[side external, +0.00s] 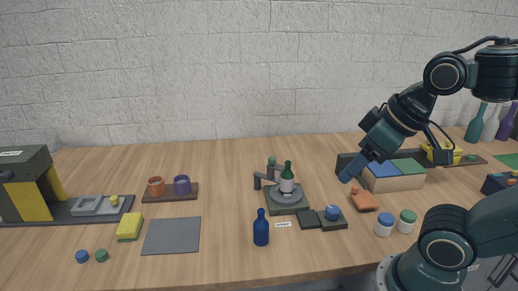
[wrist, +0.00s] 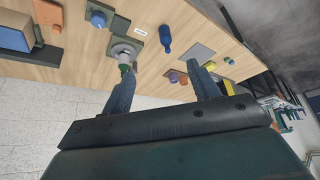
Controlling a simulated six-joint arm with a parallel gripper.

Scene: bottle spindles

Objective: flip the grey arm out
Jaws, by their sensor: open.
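The stand (wrist: 134,32) shows there beyond the left finger, which partly hides the bottle; the grey arm cannot be made out there.
A blue bottle (side external: 261,230) stands in front of the stand. A dark hinged-looking plate (side external: 309,218) and a blue knob (side external: 333,212) lie to its right. Cups (side external: 182,186) stand left.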

